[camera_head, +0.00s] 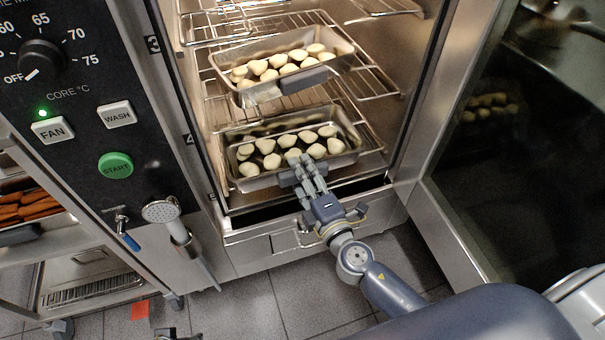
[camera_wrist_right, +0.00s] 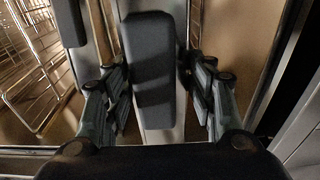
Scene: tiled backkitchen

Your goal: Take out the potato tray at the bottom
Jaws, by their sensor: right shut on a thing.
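The bottom potato tray (camera_head: 262,183) is a metal pan of pale potatoes on the lower rack of the open oven. My right gripper (camera_head: 307,180) reaches in from the lower right and is at the front edge of this tray. In the right wrist view, my right gripper (camera_wrist_right: 155,85) has its fingers on both sides of a dark grey handle (camera_wrist_right: 150,60), shut on it. A second potato tray (camera_head: 330,64) sits on the rack above. A small dark shape at the bottom edge of the head view may be my left gripper (camera_head: 178,334); its fingers cannot be made out.
The oven's glass door (camera_head: 500,150) stands open at the right. The control panel (camera_head: 85,100) and a hand shower (camera_head: 162,212) are at the left. A trolley (camera_head: 85,275) with trays stands at the far left.

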